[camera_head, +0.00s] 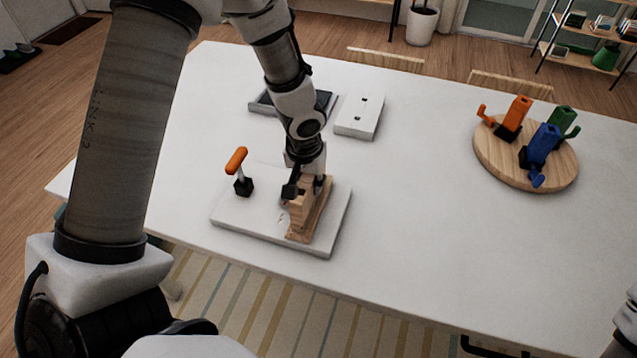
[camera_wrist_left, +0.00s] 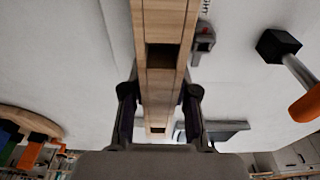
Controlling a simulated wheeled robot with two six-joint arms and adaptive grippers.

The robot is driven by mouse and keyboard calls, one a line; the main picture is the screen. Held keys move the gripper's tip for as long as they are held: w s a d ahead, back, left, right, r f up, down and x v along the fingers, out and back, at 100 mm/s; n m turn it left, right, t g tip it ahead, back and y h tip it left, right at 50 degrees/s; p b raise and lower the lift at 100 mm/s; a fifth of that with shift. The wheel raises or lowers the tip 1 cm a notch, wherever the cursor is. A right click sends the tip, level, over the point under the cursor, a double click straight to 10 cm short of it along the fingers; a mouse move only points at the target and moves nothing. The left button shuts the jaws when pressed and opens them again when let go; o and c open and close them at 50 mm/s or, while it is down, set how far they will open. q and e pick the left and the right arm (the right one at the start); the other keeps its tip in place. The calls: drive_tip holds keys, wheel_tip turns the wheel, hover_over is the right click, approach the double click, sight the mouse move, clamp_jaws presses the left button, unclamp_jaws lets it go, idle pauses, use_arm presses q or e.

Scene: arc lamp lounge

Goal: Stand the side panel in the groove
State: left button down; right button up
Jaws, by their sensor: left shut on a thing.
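The side panel (camera_head: 317,213) is a light wooden piece standing on edge at the right part of the white base board (camera_head: 240,218). My left gripper (camera_head: 306,190) is shut on its upper part from above. In the left wrist view the panel (camera_wrist_left: 160,95) runs between the two fingers and shows dark square holes. The groove is hidden under the panel and gripper, so I cannot tell whether the panel's lower edge sits in it. My right gripper is out of view.
An orange-handled clamp (camera_head: 237,162) stands at the board's left. Behind are a dark grey tray (camera_head: 262,103) and a white block with two holes (camera_head: 357,118). A round wooden board (camera_head: 495,168) at right holds orange, green and blue tools. The table's middle right is clear.

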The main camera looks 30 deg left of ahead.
use_arm(q)
drive_tip(key=shift+s+f+b, duration=0.3)
drive_tip(key=shift+f+b, duration=0.1)
drive_tip(key=shift+f, duration=0.25)
drive_tip(key=shift+s+f+b, duration=0.25)
drive_tip(key=shift+f+b, duration=0.15)
drive_tip(key=shift+f, duration=0.2)
drive_tip(key=shift+w, duration=0.1)
drive_tip(key=c, duration=0.9)
unclamp_jaws()
drive_tip(key=shift+w+f, duration=0.1)
drive_tip(key=shift+w, duration=0.1)
drive_tip(key=shift+w+a, duration=0.2)
drive_tip(key=shift+s+r+p, duration=0.1)
drive_tip(key=shift+r+p, duration=0.2)
drive_tip(key=shift+p, duration=0.05)
drive_tip(key=r, duration=0.4)
drive_tip(key=s+r+p, duration=0.1)
drive_tip(key=r, duration=0.6)
drive_tip(key=shift+s+d+r+p, duration=0.25)
drive_tip(key=shift+s+r+p, duration=0.05)
drive_tip(key=shift+w, duration=0.15)
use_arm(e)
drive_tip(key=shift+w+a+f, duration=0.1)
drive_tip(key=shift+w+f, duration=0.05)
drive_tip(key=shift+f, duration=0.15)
